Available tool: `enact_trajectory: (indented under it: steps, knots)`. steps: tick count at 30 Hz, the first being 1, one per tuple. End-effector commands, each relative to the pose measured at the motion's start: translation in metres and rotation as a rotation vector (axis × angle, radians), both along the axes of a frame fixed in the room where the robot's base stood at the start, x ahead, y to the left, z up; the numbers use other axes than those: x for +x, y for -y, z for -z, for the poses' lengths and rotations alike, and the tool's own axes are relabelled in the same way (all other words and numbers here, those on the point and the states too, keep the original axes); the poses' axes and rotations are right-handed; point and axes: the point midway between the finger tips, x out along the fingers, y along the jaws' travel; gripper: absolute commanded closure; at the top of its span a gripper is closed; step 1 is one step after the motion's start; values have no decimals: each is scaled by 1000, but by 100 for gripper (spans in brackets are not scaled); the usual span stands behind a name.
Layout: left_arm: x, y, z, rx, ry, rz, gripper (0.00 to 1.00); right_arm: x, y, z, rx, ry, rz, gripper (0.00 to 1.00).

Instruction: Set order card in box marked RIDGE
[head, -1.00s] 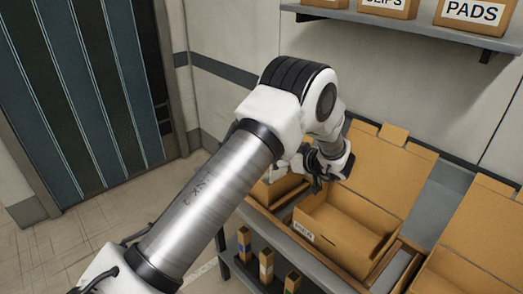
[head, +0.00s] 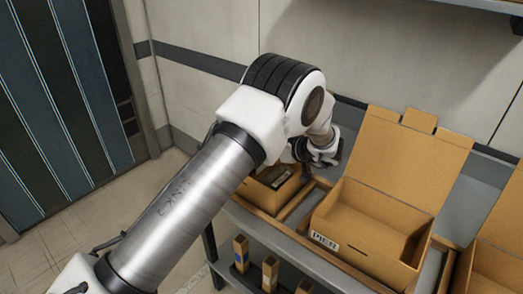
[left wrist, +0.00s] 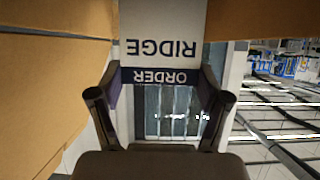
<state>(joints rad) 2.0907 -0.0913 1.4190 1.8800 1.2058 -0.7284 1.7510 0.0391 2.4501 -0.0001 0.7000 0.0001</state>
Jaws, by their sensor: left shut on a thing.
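The order card (left wrist: 162,22) fills the top middle of the left wrist view, with RIDGE and ORDER printed on it upside down. My left gripper (left wrist: 160,76) is shut on the card, a finger at each side. In the head view my left gripper (head: 318,152) is beside and partly over a cardboard box (head: 262,192) that my arm largely hides. That box has a label too small to read. An open box marked PIER (head: 345,238) stands to the right, its lid raised. I cannot see which box is marked RIDGE. My right gripper is not in view.
Another open cardboard box (head: 500,262) is cut off at the right edge. Several small upright blocks (head: 270,272) stand on a lower shelf in front. In the wrist view, cardboard (left wrist: 45,85) is close on the left. A shelf edge (head: 490,5) is at the top right.

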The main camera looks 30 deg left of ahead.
Motion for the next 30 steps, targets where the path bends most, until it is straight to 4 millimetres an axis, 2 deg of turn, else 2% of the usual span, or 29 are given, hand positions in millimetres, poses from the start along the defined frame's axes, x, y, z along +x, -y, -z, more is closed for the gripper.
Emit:
enact_trajectory:
  steps: [16,17,18,19,30]
  knots:
    - [0,0,12,0,0,1,38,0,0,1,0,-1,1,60]
    - [0,0,12,0,0,1,16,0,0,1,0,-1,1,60]
    - [0,0,12,0,0,1,2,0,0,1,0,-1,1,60]
    - [0,0,12,0,0,1,0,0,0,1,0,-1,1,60]
    - [0,0,8,0,2,1,0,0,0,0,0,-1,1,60]
